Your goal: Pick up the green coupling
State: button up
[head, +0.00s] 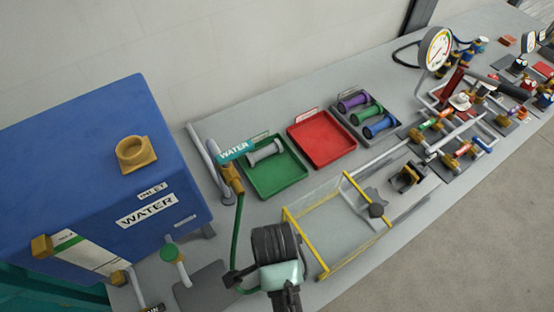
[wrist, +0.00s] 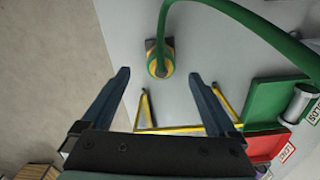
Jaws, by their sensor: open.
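The green coupling (head: 366,112) lies in a grey tray (head: 389,132) at the back of the bench in the head view. It sits between a purple coupling (head: 353,101) and a blue coupling (head: 380,126). I cannot make it out in the wrist view. In the head view my arm shows at the bottom middle, and the fingertips cannot be made out there.
A red tray (head: 338,156) and a green tray (head: 272,192) holding a grey coupling (head: 264,152) lie left of the coupling tray. A yellow-edged clear guard (head: 322,268) stands in front. A green hose (wrist: 241,16) arches near my gripper. A blue water tank (head: 75,135) is at left.

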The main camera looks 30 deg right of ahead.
jog(key=shift+d+f+p, duration=0.15)
jog(key=shift+f+p, duration=0.2)
jog(key=shift+f, duration=1.45)
jog(key=shift+d+f+p, duration=0.15)
jog(key=shift+f+p, duration=0.15)
jog(key=shift+f, duration=1.45)
grip_shut()
